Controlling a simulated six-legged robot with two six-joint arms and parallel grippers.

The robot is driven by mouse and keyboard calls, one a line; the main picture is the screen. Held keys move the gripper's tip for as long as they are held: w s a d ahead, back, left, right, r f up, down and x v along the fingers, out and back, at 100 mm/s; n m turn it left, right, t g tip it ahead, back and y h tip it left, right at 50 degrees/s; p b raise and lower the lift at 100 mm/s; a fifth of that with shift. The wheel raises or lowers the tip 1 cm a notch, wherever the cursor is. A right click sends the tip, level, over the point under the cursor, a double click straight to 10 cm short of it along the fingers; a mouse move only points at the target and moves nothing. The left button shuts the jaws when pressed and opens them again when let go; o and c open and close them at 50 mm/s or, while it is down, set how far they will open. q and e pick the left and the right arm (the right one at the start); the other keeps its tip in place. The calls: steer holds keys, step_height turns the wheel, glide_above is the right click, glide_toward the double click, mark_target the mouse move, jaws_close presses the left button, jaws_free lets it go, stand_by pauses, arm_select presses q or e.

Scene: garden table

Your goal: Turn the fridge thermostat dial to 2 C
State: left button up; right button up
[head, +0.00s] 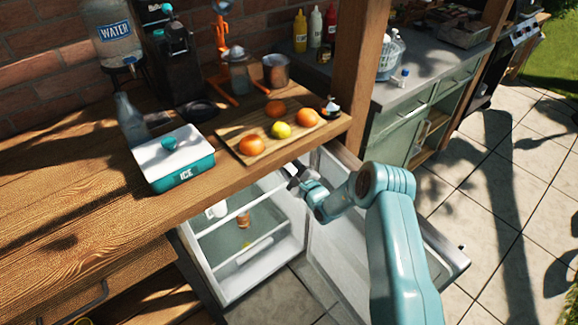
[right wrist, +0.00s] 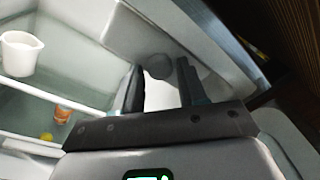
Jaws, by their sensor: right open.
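The fridge (head: 232,289) stands open under the table, its door (head: 322,240) swung out to the right. In the right wrist view a round grey thermostat dial (right wrist: 157,67) sits on a pale housing (right wrist: 140,32) inside the fridge. My right gripper (head: 298,180) is at the upper right of the fridge opening. In the right wrist view its open fingers (right wrist: 160,78) are to either side of the dial; I cannot tell whether they touch it. The dial's markings and setting cannot be read. My left gripper is not in view.
Inside the fridge are a white cup (right wrist: 20,54), a small orange-brown jar (right wrist: 62,113) and a yellow item (right wrist: 46,137). The tabletop (head: 75,200) overhangs the fridge closely. An ice box (head: 178,170) and a fruit board (head: 236,134) stand above. Paving lies clear at right.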

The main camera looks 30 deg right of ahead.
steer(key=shift+w, duration=0.1)
jaws_close()
steer(key=shift+r+m+g+y+b, duration=0.2)
steer(key=shift+m+b, duration=0.9)
steer(key=shift+m, duration=1.8)
steer(key=shift+f+m+g+y+b, duration=0.1)
steer(key=shift+m+g+y+b, duration=0.2)
steer(key=shift+m+b, duration=1.7)
steer(key=c, duration=0.8)
jaws_free()
steer(key=shift+m+p, duration=0.9)
steer(key=shift+m, duration=0.2)
jaws_close()
